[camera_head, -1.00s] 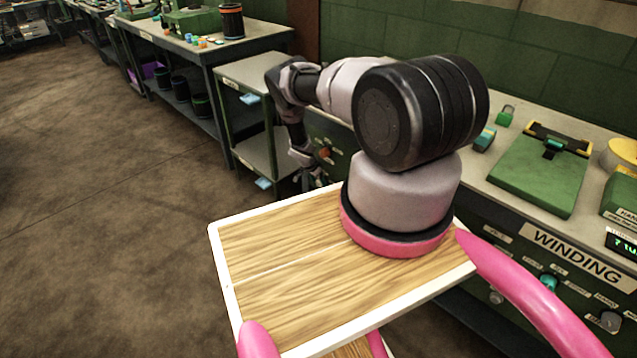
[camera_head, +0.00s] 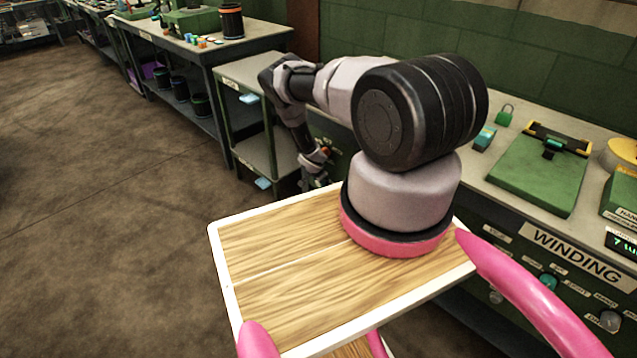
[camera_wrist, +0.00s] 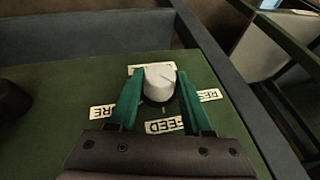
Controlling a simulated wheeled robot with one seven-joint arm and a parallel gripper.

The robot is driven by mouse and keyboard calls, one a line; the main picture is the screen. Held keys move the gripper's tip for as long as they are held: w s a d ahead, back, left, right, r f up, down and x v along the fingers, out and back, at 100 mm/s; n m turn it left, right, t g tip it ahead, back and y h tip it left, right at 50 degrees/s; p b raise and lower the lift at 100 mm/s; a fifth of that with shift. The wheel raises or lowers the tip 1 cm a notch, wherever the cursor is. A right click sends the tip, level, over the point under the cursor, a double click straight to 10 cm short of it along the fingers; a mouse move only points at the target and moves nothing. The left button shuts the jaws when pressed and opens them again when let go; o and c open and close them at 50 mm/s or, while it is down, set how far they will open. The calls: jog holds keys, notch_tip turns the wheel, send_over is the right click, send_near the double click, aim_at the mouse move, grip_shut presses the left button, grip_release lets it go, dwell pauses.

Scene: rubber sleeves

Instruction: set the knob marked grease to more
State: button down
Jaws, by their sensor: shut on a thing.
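A pale grey round knob (camera_wrist: 159,82) on a dark base stands on a green panel (camera_wrist: 60,130) in the wrist view. My gripper (camera_wrist: 161,84) has its green fingers on either side of this knob and is shut on it. Label plates surround the knob: the near one (camera_wrist: 166,126) seems to read FEED, and the left one (camera_wrist: 103,111) and right one (camera_wrist: 209,95) show only part of their words. The far plate (camera_wrist: 140,68) is partly hidden by the knob. I cannot make out the word grease. In the head view my gripper (camera_head: 318,182) is small and low at the bench front.
A dark round part (camera_wrist: 12,100) sits on the panel's left in the wrist view. A grey frame edge (camera_wrist: 215,75) borders the panel. In the head view, a bench with a WINDING panel (camera_head: 575,255) stands at right, and an open shelf unit (camera_head: 250,150) stands left of my gripper.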

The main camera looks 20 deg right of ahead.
jog(key=t, duration=0.2)
jog(key=m+t+y, duration=0.1)
jog(key=shift+s+d+f, duration=0.1)
jog(key=shift+s+d, duration=0.15)
jog(key=shift+s, duration=0.05)
jog(key=shift+s+a+f+m+t+y, duration=0.1)
jog(key=shift+m+t+y, duration=0.1)
jog(key=shift+t, duration=0.7)
jog(key=shift+a+f+m+t+y, duration=0.1)
jog(key=shift+t+y, duration=0.1)
jog(key=shift+t, duration=0.7)
jog(key=shift+c, duration=1.7)
grip_release()
jog(key=v, duration=1)
jog(key=shift+s+r, duration=0.15)
jog(key=shift+s, duration=0.2)
